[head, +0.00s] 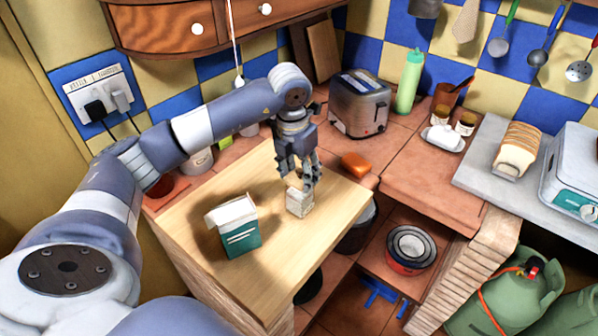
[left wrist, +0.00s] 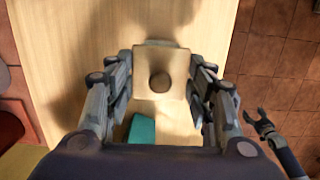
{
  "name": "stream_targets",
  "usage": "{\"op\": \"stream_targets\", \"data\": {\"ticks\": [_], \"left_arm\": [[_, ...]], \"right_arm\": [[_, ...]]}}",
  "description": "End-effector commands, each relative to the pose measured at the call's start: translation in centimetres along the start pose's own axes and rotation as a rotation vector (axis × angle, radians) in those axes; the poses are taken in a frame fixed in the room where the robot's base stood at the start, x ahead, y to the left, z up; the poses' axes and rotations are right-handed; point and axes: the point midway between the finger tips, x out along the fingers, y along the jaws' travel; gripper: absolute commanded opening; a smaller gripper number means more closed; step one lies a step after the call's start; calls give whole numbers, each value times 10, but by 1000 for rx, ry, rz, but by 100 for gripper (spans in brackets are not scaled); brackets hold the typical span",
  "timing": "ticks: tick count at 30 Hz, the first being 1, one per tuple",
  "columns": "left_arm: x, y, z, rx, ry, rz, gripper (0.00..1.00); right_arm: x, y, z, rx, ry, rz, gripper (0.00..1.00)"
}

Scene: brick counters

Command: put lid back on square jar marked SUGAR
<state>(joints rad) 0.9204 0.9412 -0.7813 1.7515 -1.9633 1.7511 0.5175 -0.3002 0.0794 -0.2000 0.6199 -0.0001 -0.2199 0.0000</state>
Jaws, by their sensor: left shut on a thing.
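In the head view a small whitish square jar (head: 299,204) stands near the right edge of the wooden board; the mark on its front is too small to read. My left gripper (head: 302,182) points down right over it. In the left wrist view a square beige lid (left wrist: 173,61) with a round brown knob sits between the fingers of my left gripper (left wrist: 162,82), which is shut on it. I cannot tell whether the lid touches the jar's rim. My right gripper (left wrist: 257,116) shows small at the right of the left wrist view, its jaws apart and empty.
A white and teal open carton (head: 238,232) stands left of the jar on the wooden worktop (head: 190,235). An orange block (head: 355,163) lies on the tiles beyond the board. A toaster (head: 361,104) stands behind. The front of the worktop is clear.

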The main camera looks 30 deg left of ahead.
Motion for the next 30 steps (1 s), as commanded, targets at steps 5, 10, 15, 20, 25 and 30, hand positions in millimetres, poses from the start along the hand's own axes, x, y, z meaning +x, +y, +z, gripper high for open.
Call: {"op": "stream_targets", "data": {"ticks": [5,10,15,20,25,30], "left_arm": [[0,0,0,0,0,0,31],[1,0,0,0,0,0,31],[4,0,0,0,0,0,31],[4,0,0,0,0,0,31],[4,0,0,0,0,0,31],[4,0,0,0,0,0,67]], "right_arm": [[0,0,0,0,0,0,69],[2,0,0,0,0,0,69],[4,0,1,0,0,0,69],[4,0,1,0,0,0,69],[4,0,1,0,0,0,69],[4,0,1,0,0,0,69]]}}
